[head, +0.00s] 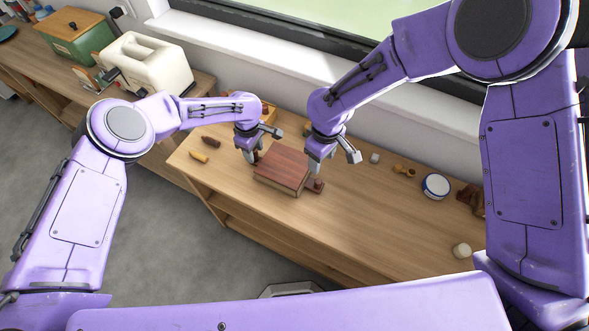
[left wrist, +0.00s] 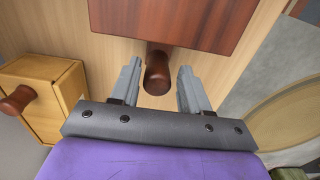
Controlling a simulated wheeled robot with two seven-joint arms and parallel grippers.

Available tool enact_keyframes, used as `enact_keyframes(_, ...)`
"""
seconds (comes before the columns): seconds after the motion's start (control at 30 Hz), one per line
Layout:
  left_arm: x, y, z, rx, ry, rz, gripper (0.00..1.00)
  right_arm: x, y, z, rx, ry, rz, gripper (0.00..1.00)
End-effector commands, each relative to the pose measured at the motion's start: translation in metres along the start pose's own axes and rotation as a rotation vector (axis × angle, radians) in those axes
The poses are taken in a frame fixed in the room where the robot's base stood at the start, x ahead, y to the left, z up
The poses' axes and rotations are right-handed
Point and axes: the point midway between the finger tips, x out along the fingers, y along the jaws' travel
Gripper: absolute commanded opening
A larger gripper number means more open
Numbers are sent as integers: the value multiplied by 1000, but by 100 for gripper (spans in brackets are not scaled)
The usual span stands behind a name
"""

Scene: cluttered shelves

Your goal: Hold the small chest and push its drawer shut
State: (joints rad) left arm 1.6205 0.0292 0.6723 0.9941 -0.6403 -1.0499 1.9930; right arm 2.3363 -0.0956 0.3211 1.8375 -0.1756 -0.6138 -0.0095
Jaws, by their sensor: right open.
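The small chest (head: 281,168) is a flat reddish-brown wooden box on the wooden counter. In the left wrist view the chest (left wrist: 170,20) is at the top, with a round brown knob (left wrist: 158,76) sticking out of its near side. My left gripper (head: 251,157) is at the chest's left side. Its fingers are open on either side of the knob, with gaps visible. My right gripper (head: 314,182) is open at the chest's right side, close to a small dark reddish part there; contact is unclear. How far the drawer stands out cannot be told.
A yellow wooden box with a brown knob (left wrist: 45,98) stands near my left gripper. A round blue-and-white tin (head: 436,186) stands right. The counter's front right is mostly clear.

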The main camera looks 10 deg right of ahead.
Motion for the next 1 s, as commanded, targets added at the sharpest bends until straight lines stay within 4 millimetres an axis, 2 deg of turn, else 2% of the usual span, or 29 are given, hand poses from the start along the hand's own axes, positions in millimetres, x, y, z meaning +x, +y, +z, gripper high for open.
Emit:
enact_keyframes(0.37, -7, 2, -2, 0, 4, 6, 61, 0, 0, 0, 0, 0, 0, 54)
enact_keyframes(0.47, -24, 3, -2, 1, 5, 8, 61, 0, 0, 0, 0, 0, 0, 54)
enact_keyframes(0.7, -85, 3, -2, 2, 6, 7, 61, 0, 0, 0, 0, 0, 0, 54)
enact_keyframes(0.8, -104, 2, -2, 1, 5, 4, 61, 0, 0, 0, 0, 0, 0, 54)
enact_keyframes(1.0, -120, 1, -1, -1, 1, 2, 61, 0, 0, 0, 0, 0, 0, 54)
